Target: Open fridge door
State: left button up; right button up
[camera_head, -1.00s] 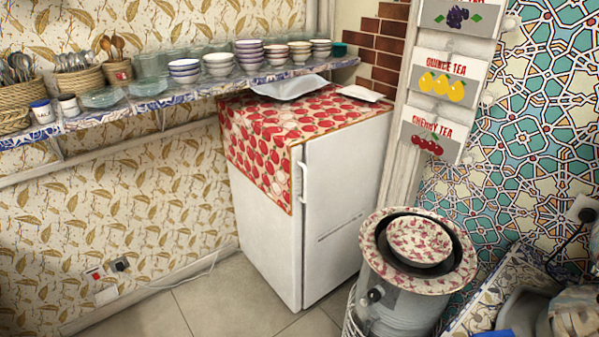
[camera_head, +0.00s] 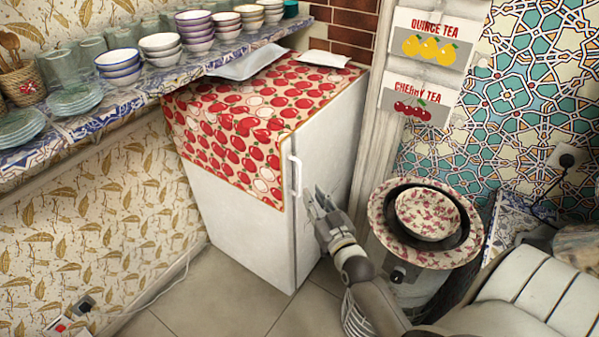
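The white fridge (camera_head: 240,220) stands on the tiled floor with its door (camera_head: 330,150) closed. A cherry-patterned cloth (camera_head: 235,125) covers its top and hangs over the left side. The fridge's white vertical handle (camera_head: 296,176) is at the door's left edge. My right gripper (camera_head: 316,200) is in front of the door, just right of and slightly below the handle. Its fingers look spread apart and hold nothing. I cannot tell whether they touch the door. My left gripper is not in view.
A samovar-like metal urn (camera_head: 415,285) with a patterned bowl (camera_head: 428,214) on top stands close to the right of my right arm. A shelf (camera_head: 150,85) with stacked bowls runs along the left wall. Floor in front of the fridge is clear.

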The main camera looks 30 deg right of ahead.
aim_at(300, 175)
jog(key=w, duration=0.3)
jog(key=w+d, duration=0.1)
jog(key=w, duration=0.3)
jog(key=w+d+p, duration=0.1)
jog(key=w, duration=0.2)
jog(key=shift+w+f, duration=0.1)
jog(key=shift+w, duration=0.1)
grip_shut()
